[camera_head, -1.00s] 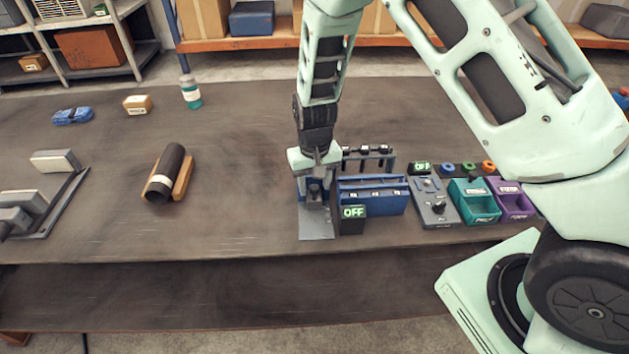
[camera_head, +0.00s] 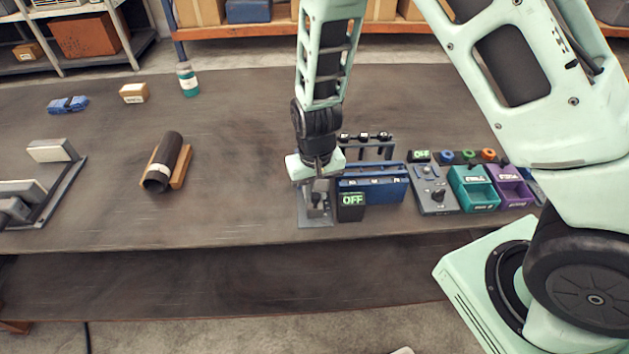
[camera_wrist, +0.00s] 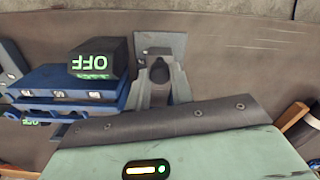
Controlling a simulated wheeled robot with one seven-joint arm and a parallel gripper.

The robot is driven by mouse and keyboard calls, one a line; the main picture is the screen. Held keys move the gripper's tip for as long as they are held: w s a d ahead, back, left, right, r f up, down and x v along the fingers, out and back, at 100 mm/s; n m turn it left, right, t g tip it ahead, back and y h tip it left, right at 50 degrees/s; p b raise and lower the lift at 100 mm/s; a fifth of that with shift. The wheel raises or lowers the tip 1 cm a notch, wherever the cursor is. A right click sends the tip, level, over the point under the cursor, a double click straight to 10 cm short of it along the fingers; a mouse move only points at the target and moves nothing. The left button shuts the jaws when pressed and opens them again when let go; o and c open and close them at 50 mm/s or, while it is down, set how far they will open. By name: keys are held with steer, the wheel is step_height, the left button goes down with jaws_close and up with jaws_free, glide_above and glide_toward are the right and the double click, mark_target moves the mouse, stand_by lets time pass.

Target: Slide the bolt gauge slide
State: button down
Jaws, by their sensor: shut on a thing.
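The bolt gauge is a grey metal fixture with a flat base plate (camera_head: 315,222), near the table's front edge and left of a black box (camera_head: 351,206) reading OFF. My gripper (camera_head: 316,196) points down over the gauge and is shut on its slide. In the wrist view, the fingers (camera_wrist: 158,78) close around a dark, rounded piece, the slide (camera_wrist: 158,68), with the grey plate (camera_wrist: 162,42) beyond it. My fingers and wrist hide much of the slide, and its exact position along the gauge is unclear.
A blue holder (camera_head: 375,190) and a rack with black-topped pieces (camera_head: 367,145) stand close on the right. A dark pipe (camera_head: 163,165) lies left; table between is clear.

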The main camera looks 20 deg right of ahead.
steer(key=shift+s+a, duration=0.1)
steer(key=shift+s, duration=0.1)
steer(key=c, duration=1.2)
jaws_free()
steer(key=shift+s, duration=0.1)
steer(key=shift+r, duration=0.2)
step_height(320, 180, up, 17)
steer(key=b, duration=0.1)
steer(key=shift+b, duration=0.4)
